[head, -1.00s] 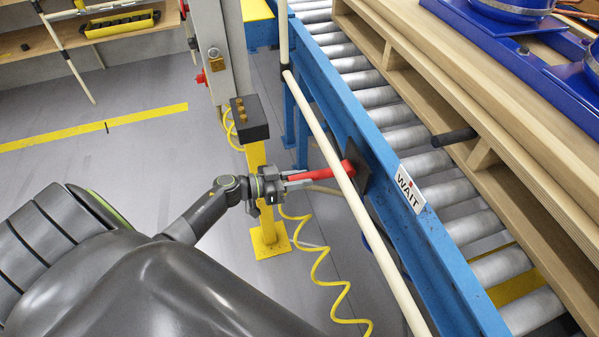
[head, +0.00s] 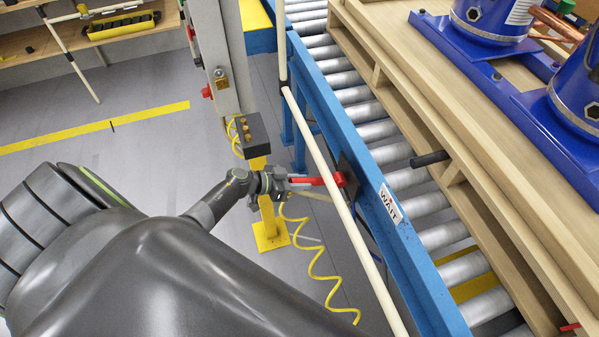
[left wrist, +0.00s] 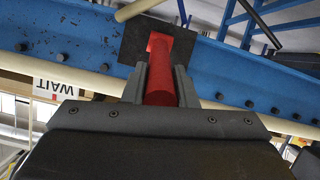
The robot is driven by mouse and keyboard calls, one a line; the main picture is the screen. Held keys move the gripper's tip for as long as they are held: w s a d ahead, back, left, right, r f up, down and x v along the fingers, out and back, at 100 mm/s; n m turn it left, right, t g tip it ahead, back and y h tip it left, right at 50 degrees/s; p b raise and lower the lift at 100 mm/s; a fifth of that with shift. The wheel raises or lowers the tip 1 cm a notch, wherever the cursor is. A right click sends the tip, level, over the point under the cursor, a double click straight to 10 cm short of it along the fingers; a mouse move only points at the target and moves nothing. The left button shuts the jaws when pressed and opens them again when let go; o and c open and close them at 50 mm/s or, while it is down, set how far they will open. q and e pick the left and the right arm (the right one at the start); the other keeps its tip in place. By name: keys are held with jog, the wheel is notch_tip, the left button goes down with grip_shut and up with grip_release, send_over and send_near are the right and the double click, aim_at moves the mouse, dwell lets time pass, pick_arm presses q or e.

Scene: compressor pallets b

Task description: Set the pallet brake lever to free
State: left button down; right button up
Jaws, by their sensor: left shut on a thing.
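The red brake lever (head: 334,180) sticks out from a dark plate (head: 348,176) on the side of the blue conveyor frame (head: 372,190). My left gripper (head: 303,184) reaches it from the left and is shut on the lever. In the left wrist view the two fingers (left wrist: 160,88) lie on either side of the red lever (left wrist: 160,70), whose hub sits against the dark plate (left wrist: 130,42). A white WAIT sign (head: 390,204) is on the frame just right of the lever. My right gripper is not in view.
A cream rail (head: 335,185) runs along the conveyor, close to the lever. A yellow post with a dark button box (head: 252,135) stands behind my gripper, with a coiled yellow hose (head: 318,262) beside it. A wooden pallet (head: 470,150) with blue compressors (head: 578,95) rests on the rollers.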

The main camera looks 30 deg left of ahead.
pick_arm(q)
jog(key=shift+r, duration=0.1)
dwell(0.5)
jog(key=c, duration=1.2)
grip_release()
jog(key=shift+o, duration=0.2)
jog(key=v, duration=1.7)
jog(key=shift+r, duration=0.3)
jog(key=shift+a+f, duration=0.1)
jog(key=shift+a, duration=0.05)
